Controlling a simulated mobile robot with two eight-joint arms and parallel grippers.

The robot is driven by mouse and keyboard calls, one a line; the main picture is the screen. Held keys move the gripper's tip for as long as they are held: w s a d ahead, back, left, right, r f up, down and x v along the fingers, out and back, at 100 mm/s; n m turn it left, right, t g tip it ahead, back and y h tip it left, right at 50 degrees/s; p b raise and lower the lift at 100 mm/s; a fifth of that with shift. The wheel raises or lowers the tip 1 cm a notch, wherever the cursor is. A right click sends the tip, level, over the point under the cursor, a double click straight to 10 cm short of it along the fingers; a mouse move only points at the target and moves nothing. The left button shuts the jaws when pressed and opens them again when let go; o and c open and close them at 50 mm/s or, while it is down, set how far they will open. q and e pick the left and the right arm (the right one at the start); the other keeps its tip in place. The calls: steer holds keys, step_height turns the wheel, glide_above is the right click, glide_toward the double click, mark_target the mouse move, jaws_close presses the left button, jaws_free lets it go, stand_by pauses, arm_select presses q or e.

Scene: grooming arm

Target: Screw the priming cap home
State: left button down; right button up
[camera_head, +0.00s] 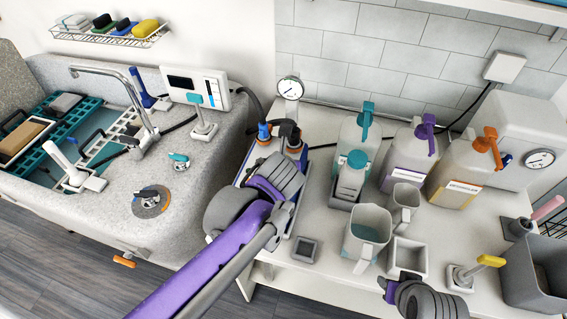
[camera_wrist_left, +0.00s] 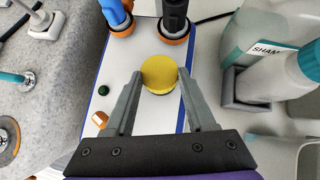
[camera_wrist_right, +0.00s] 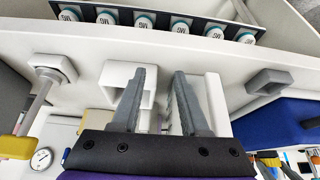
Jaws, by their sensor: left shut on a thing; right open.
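The round yellow cap (camera_wrist_left: 159,74) sits on the white, blue-edged panel (camera_wrist_left: 118,92) in the left wrist view, in front of a blue and a black hose fitting with orange collars. I take it for the priming cap. My left gripper (camera_wrist_left: 160,78) is shut on it from both sides. A darker rim shows under its lower edge; I cannot tell how far it is screwed in. In the head view my left gripper (camera_head: 291,165) reaches over the panel and hides the cap. My right gripper (camera_wrist_right: 162,72) is open and empty near the front of the bench.
A teal-capped bottle (camera_head: 351,178) stands in a holder right of the left gripper. A grey jug (camera_head: 367,238), a white square box (camera_head: 407,257) and large pump bottles (camera_head: 400,160) fill the bench middle. A pressure gauge (camera_head: 290,88) stands behind the panel.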

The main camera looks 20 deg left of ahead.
arm_select(q)
steer(key=shift+c, duration=0.8)
jaws_free()
steer(key=shift+w+d+n+g+y, duration=0.1)
steer(key=shift+d+n+g+y, duration=0.05)
steer(key=shift+n+y, duration=0.4)
steer(key=shift+w+d+n+g+y, duration=0.15)
steer(key=shift+n+y, duration=0.2)
steer(key=shift+n, duration=0.3)
steer(key=n+y, duration=0.1)
steer(key=n+g+y, duration=0.1)
steer(key=n, duration=0.1)
steer(key=n+g, duration=0.1)
steer(key=shift+w+d+y, duration=0.2)
steer(key=shift+d+y, duration=0.1)
steer(key=shift+y, duration=0.1)
steer(key=shift+n+g+y, duration=0.5)
steer(key=shift+n+g, duration=0.1)
steer(key=shift+n, duration=0.6)
